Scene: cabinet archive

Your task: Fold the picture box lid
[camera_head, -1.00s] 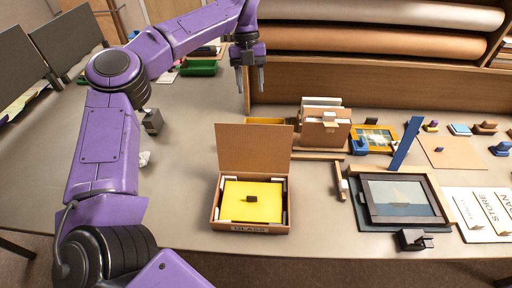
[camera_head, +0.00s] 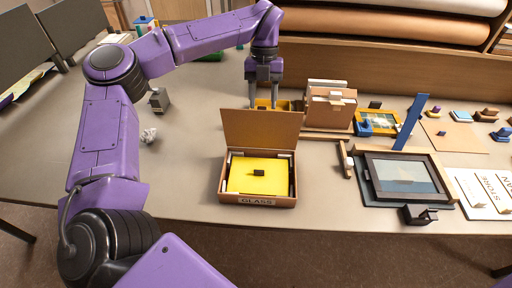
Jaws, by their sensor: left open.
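The picture box (camera_head: 256,201) is a brown open box near the table's front edge, with a "GLASS" label on its front. Its lid (camera_head: 262,131) stands upright at the back edge. Inside lies a yellow panel (camera_head: 240,176) with a small dark block (camera_head: 259,172) on it and pale pieces at the corners. My left gripper (camera_head: 263,106) points down with its fingers apart, just behind the top edge of the lid. The lid may hide the very tips, and I cannot tell whether they touch it. My right gripper is not in view.
A brown file box (camera_head: 328,112) stands right of the lid. A framed picture (camera_head: 401,178) lies on a dark mat at the right, with a leaning blue strip (camera_head: 411,122) behind it. White stencil cards (camera_head: 480,193) lie at the far right. The table left of the box is mostly clear.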

